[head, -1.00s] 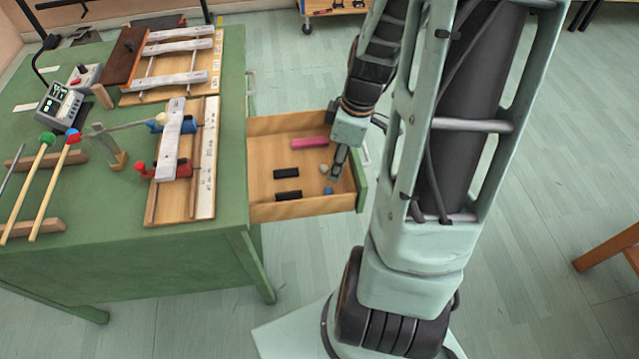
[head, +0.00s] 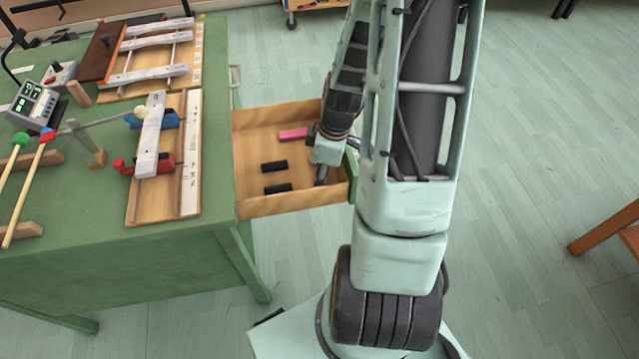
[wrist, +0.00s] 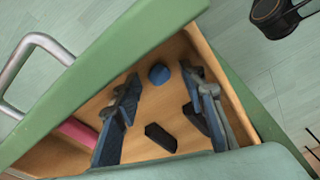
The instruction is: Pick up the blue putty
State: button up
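The blue putty (wrist: 158,74) is a small round lump on the wooden floor of the open drawer (head: 256,205), near its front panel, in the wrist view. In the head view my arm and gripper hide it. My gripper (head: 321,182) reaches down into the drawer. In the wrist view its two fingers (wrist: 160,84) are apart, with the putty showing between and slightly beyond their tips. I cannot tell whether either finger touches it.
Two black blocks (head: 274,166) (head: 278,188) and a pink bar (head: 293,134) lie in the drawer. Drawer walls stand close around my gripper. The green table (head: 130,255) on the left carries bars, mallets and a small device (head: 33,103).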

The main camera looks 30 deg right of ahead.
jog(key=shift+c, duration=0.2)
jog(key=c, duration=0.8)
jog(key=shift+c, duration=0.2)
notch_tip(320, 180, up, 10)
jog(key=p, duration=0.2)
jog(key=shift+p, duration=0.4)
